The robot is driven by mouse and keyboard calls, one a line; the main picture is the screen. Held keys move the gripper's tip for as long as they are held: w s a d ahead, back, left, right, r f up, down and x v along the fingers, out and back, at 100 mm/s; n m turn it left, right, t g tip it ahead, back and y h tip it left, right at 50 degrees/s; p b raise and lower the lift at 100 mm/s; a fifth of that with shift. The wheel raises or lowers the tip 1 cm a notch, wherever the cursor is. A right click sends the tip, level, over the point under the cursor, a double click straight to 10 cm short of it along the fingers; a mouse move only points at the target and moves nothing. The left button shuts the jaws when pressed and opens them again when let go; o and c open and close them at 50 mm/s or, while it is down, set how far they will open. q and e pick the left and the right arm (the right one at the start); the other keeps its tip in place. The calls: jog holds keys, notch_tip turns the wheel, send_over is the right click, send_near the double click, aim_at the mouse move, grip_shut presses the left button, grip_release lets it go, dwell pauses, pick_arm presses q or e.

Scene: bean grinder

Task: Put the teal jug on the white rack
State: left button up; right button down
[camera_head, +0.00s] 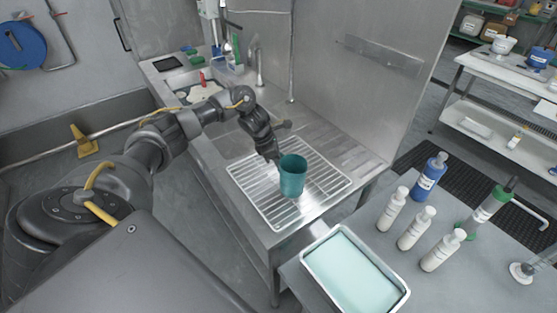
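The teal jug (292,178) stands upright over the white rack (330,178), a wire grid lying on the steel drainboard of the sink unit. From this angle I cannot tell whether the jug's base rests on the wires or hangs just above them. My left gripper (276,158) comes in from the left and its fingertips are at the jug's upper left side, by the rim. The jug partly hides the fingertips, so whether they are closed on it is unclear. My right gripper is not in view.
A tray of pale teal liquid (352,272) sits on the front table. A steel wall (345,90) rises behind the rack. The sink (200,90) lies further back.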

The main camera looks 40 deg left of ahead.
pick_arm(q)
jog(key=shift+r, duration=0.15)
jog(key=shift+s+a+r, duration=0.1)
jog(key=shift+a+r, duration=0.05)
jog(key=shift+r, duration=0.2)
jog(key=b+v, duration=0.1)
jog(key=v, duration=1)
